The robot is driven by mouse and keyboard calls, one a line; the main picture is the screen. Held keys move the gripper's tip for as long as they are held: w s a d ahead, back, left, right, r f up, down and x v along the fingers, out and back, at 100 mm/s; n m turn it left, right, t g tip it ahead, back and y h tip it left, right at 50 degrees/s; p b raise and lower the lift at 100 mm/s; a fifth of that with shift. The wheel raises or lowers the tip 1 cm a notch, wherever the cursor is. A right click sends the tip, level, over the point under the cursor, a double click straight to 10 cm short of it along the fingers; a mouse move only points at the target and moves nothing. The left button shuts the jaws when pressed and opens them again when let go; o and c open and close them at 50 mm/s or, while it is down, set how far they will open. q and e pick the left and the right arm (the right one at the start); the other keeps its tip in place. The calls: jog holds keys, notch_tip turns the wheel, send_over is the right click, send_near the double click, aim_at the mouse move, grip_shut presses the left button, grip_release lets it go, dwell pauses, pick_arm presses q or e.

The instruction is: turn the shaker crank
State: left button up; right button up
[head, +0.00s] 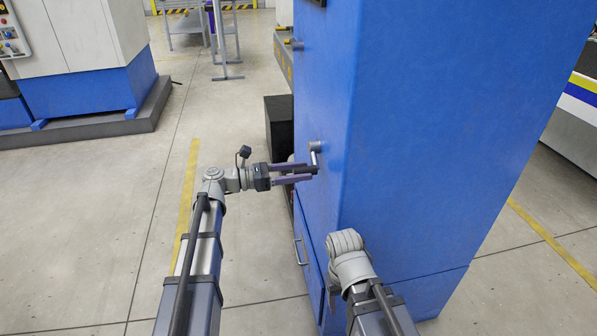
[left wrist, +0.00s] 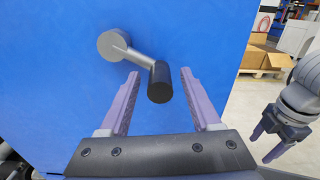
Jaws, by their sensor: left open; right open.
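The shaker crank (head: 315,157) is on the side face of the blue machine cabinet (head: 430,120). In the left wrist view the crank has a round grey hub (left wrist: 112,45), a short grey arm slanting down to the right, and a black handle (left wrist: 160,84). My left gripper (head: 292,174) points at that face. Its two purple fingers are open, one on each side of the black handle, with gaps showing on both sides in the wrist view. My right gripper (left wrist: 267,143) shows at the right of the left wrist view, open and empty, away from the crank. In the head view it is hidden.
A drawer or door with a handle (head: 299,252) is below the crank on the cabinet. A dark box (head: 279,128) stands behind my left gripper. Another blue and white machine (head: 80,90) is at left. Open concrete floor lies between them.

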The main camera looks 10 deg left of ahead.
pick_arm(q)
grip_shut()
dwell(0.5)
dwell(0.9)
